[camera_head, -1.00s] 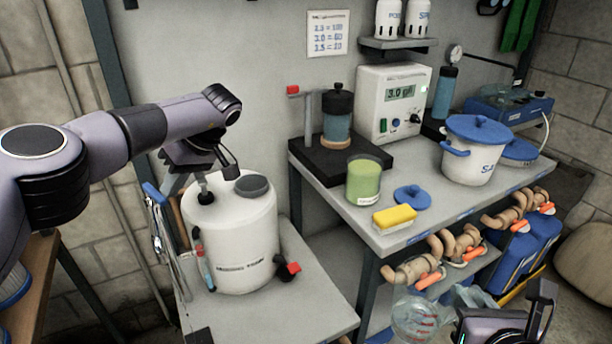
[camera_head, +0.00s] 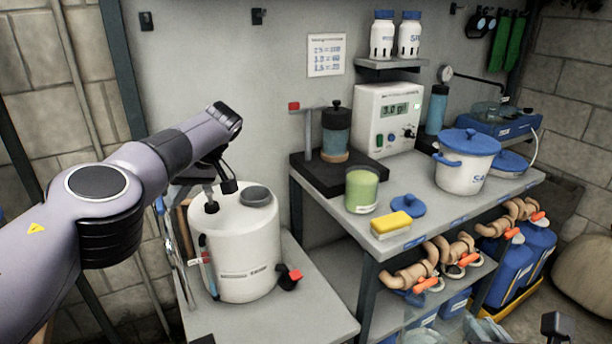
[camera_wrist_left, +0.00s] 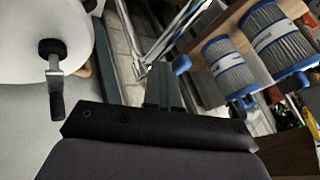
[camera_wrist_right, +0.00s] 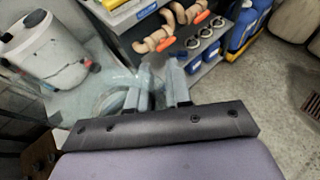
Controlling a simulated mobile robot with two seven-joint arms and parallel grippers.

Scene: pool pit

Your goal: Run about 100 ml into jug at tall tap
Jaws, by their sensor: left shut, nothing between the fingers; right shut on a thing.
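A clear jug (camera_wrist_right: 125,90) is in the right wrist view; my right gripper (camera_wrist_right: 165,92) is shut on its side. In the head view only a bit of the jug (camera_head: 424,338) shows at the bottom edge. A tall post-like tap with a red end (camera_head: 308,130) stands at the back left of the bench, beside a dark-lidded jar. A white barrel (camera_head: 240,250) carries a low tap with a red handle (camera_head: 290,278). My left gripper (camera_head: 226,184) is shut and empty near the barrel's top; its fingers (camera_wrist_left: 165,85) are apart from the black crank (camera_wrist_left: 54,70).
The bench holds a green cup (camera_head: 361,190), yellow sponge (camera_head: 390,224), blue lid (camera_head: 408,205), white display box (camera_head: 388,115) and lidded pot (camera_head: 464,165). Pipes with orange handles (camera_head: 418,275) project below the bench front. Open floor lies at right in the right wrist view.

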